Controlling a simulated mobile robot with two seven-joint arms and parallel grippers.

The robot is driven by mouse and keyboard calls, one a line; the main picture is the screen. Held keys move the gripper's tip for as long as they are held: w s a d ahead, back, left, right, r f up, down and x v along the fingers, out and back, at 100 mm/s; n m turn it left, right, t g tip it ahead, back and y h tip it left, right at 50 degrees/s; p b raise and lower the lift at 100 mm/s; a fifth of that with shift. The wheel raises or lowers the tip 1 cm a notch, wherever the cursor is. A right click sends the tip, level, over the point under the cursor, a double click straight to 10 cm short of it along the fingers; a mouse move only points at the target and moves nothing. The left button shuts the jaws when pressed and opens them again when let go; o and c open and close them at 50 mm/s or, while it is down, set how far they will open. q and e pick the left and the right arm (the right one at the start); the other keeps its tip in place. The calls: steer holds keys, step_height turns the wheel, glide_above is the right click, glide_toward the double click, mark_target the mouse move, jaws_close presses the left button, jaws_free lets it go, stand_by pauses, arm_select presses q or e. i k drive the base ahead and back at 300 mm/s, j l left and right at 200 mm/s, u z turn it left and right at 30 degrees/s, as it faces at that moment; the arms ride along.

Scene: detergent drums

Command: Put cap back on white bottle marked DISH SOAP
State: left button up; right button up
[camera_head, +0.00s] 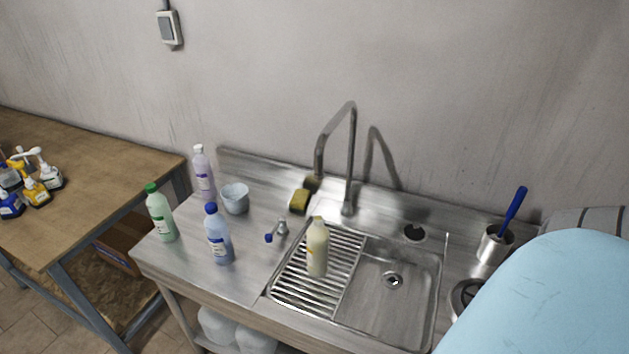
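A cream-white bottle (317,252) stands upright on the ribbed rack in the left part of the sink. Its label is too small to read, so I cannot confirm that it says DISH SOAP. A small pale yellowish top shows on it; I cannot tell whether this is a cap or the bare neck. I cannot make out a loose cap. Neither of my grippers is in view.
Left of the sink stand a green bottle (161,215), a blue bottle (218,238), a lilac bottle (203,174) and a pale cup (235,200). A tall faucet (350,165) rises behind the sink. A metal holder (493,246) with a blue-handled brush stands right.

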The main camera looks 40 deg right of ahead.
mark_target(317, 235)
steer(key=z, duration=1.35)
steer(key=k+j+u, duration=0.1)
steer(key=j, duration=1.45)
